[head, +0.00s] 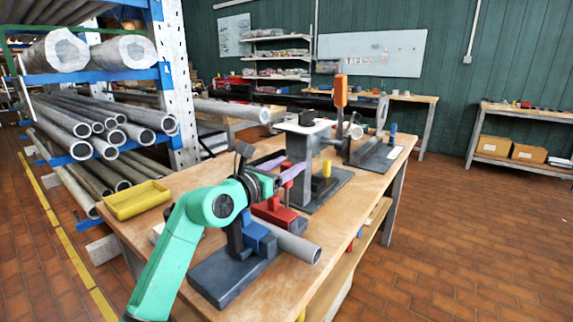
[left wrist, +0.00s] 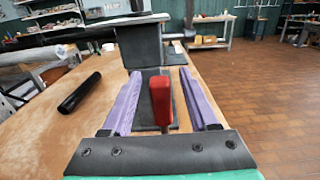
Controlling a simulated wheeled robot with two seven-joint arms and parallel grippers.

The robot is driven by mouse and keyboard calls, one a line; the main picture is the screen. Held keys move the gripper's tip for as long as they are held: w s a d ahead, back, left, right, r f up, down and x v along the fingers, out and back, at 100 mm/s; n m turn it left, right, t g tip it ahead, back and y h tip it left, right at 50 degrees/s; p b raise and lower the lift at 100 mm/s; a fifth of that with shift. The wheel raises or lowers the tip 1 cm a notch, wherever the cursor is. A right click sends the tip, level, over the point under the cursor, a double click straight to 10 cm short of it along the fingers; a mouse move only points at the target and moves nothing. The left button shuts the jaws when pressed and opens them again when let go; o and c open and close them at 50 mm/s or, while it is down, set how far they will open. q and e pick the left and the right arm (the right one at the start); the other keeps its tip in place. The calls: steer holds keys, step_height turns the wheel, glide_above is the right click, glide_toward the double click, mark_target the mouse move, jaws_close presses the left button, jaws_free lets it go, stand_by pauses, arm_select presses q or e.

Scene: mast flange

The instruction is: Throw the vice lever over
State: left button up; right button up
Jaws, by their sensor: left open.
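The vice stands on the bench, with a dark base, a blue block (head: 259,238) and a red part (head: 274,214); a grey pipe (head: 297,247) lies at it. A red-handled lever (head: 291,172) rises above the red part. In the left wrist view the red handle (left wrist: 161,100) stands upright between my purple fingers. My left gripper (head: 280,166) is open around the handle, with a gap on each side; the fingers also show in the left wrist view (left wrist: 160,74). The lever's lower end is mostly hidden. My right gripper is not in view.
A grey post fixture (head: 300,150) with a flat top stands just beyond the lever. An orange handle (head: 341,90) rises behind it. A yellow tray (head: 136,200) sits at the bench's left edge. A dark tube (left wrist: 80,93) lies left of my fingers. A pipe rack (head: 180,80) stands left.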

arm_select(q)
jaws_close()
stand_by(1.4)
